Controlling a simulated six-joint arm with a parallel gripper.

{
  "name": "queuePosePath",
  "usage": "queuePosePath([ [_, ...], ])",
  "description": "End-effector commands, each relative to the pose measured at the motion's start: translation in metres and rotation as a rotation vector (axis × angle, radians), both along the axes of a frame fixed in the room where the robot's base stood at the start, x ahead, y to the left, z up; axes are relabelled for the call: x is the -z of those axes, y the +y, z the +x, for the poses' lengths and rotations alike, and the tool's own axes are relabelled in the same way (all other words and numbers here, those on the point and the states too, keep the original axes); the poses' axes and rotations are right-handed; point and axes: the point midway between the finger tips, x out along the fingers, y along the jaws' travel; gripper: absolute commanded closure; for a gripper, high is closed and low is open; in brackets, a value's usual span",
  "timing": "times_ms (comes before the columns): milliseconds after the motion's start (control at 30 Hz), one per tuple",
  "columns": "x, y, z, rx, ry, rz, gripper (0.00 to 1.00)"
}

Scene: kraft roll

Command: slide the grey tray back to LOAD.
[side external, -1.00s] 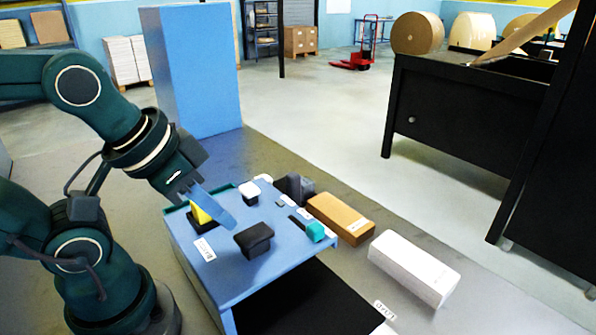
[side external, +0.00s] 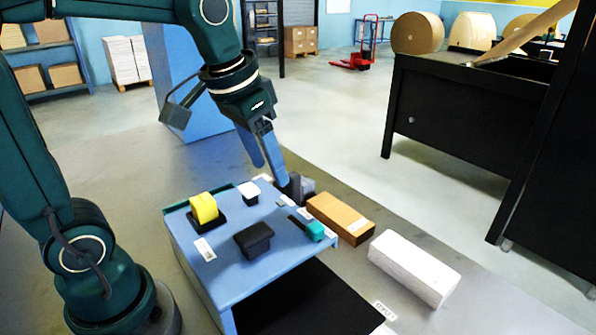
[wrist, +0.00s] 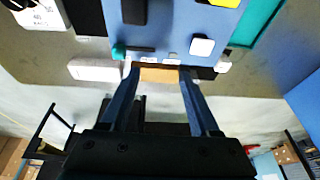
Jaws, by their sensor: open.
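No piece is clearly a grey tray, and no label reads clearly as LOAD. A dark grey, blocky piece (side external: 307,184) stands at the far corner of the blue bench (side external: 215,262) in the side view; I cannot tell whether it is the tray. My gripper (side external: 272,173) is above that corner, pointing down, partly in front of the dark piece. It also shows in the wrist view (wrist: 160,74), with its two blue fingers apart and nothing held between them. A tan strip, likely the brown block (side external: 341,219), shows beyond the fingertips there.
A long white block (side external: 413,267) lies beyond the bench, right of the brown block.

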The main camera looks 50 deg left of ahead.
Motion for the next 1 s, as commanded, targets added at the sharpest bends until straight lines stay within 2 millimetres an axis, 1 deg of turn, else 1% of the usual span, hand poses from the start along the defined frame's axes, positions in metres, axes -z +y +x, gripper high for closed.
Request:
queuePosePath([
  [33,0.003,0.006,0.013,-0.005,0.027,0.000,0.38],
  [100,0.006,0.014,0.030,-0.007,0.056,0.002,0.38],
  [167,0.011,0.020,0.044,-0.009,0.083,0.001,0.38],
  [300,0.027,0.038,0.074,-0.013,0.141,-0.002,0.38],
  [400,0.044,0.051,0.092,-0.014,0.183,-0.007,0.38],
  [500,0.059,0.062,0.106,-0.013,0.215,-0.012,0.38],
  [567,0.066,0.067,0.111,-0.015,0.228,-0.015,0.38],
  [700,0.086,0.071,0.107,0.001,0.295,-0.029,0.38],
  [867,0.097,0.072,0.105,0.008,0.322,-0.036,0.38],
  [1000,0.113,0.072,0.105,0.008,0.324,-0.036,0.38],
])
